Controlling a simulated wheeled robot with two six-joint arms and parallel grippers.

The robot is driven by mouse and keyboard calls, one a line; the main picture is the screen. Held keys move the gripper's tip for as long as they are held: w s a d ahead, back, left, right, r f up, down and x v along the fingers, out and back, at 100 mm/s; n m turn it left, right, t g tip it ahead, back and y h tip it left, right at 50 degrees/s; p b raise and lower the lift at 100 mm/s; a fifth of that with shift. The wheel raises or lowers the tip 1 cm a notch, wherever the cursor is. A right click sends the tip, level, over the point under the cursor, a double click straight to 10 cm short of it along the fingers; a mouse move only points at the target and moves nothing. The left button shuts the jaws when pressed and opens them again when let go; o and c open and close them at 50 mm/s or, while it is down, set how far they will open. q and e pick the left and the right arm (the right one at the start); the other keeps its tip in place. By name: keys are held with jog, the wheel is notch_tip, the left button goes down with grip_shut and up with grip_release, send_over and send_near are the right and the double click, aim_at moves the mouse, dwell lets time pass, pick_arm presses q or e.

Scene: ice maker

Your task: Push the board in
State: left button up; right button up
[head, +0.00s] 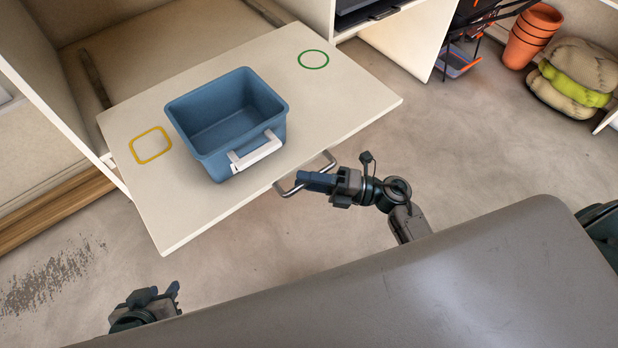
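The board (190,220) is a cream panel that sticks out of the cabinet, with a thin metal handle (290,192) on its front edge. A blue bin (205,145) with a white handle stands upright on it, between a yellow square outline (151,145) and a green circle outline (313,60). My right gripper (312,181) is at the board's handle; its fingers cover the middle of the bar and appear shut on it. My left gripper (158,294) is low at the left, away from the board, with its fingers apart and empty.
The cabinet opening (170,35) lies behind the board, with a dark rail at its left. The concrete floor (470,140) right of the board is clear.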

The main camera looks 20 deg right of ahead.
grip_shut()
jog(key=shift+w, duration=0.1)
